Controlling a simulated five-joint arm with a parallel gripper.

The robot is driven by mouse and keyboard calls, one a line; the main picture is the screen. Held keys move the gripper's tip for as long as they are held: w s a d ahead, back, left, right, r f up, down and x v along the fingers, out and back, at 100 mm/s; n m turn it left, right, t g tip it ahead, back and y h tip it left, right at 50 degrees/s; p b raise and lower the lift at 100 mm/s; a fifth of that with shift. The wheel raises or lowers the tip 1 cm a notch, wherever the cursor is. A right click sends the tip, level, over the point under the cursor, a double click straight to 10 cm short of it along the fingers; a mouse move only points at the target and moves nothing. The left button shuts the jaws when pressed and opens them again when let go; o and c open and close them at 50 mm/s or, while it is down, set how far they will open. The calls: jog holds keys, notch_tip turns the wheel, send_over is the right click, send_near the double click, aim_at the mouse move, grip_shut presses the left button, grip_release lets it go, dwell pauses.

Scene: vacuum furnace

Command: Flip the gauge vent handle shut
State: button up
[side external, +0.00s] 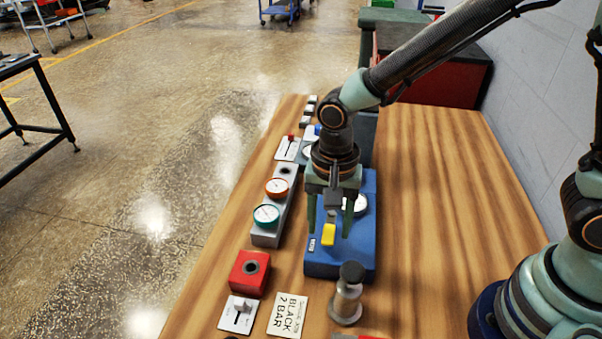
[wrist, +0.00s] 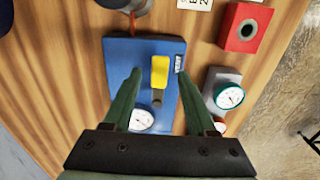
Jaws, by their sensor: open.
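The yellow handle (side external: 328,235) is on a blue block (side external: 361,258) that also carries a white dial gauge (side external: 360,205). In the wrist view the yellow handle (wrist: 159,72) is on a dark stem on the blue block (wrist: 117,58), with the white gauge (wrist: 141,120) nearer my gripper's base. My gripper (side external: 329,230) points down over the block. In the wrist view my gripper (wrist: 158,74) is open, one finger on each side of the handle, with gaps showing. I cannot tell how far the fingertips are above the block.
A grey unit with orange (side external: 277,187) and teal (side external: 266,216) gauges stands left of the block. A red box (side external: 249,272), a switch plate (side external: 237,314), a "BLACK 2 BAR" card (side external: 287,315) and a grey knobbed post (side external: 347,295) are nearer.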

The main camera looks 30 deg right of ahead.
aim_at(328, 233)
notch_tip(328, 233, up, 12)
dwell(0.4)
jog(key=shift+f, duration=0.1)
jog(key=s+d+r+n+t, duration=0.1)
jog(key=d+n, duration=0.3)
jog(key=d, duration=0.4)
jog(key=s+d+r+n+t, duration=0.2)
jog(key=d+r+n+t, duration=0.1)
jog(key=d, duration=0.6)
jog(key=shift+d+n+t, duration=0.25)
jog(key=shift+n+t, duration=0.55)
jog(key=shift+n, duration=0.3)
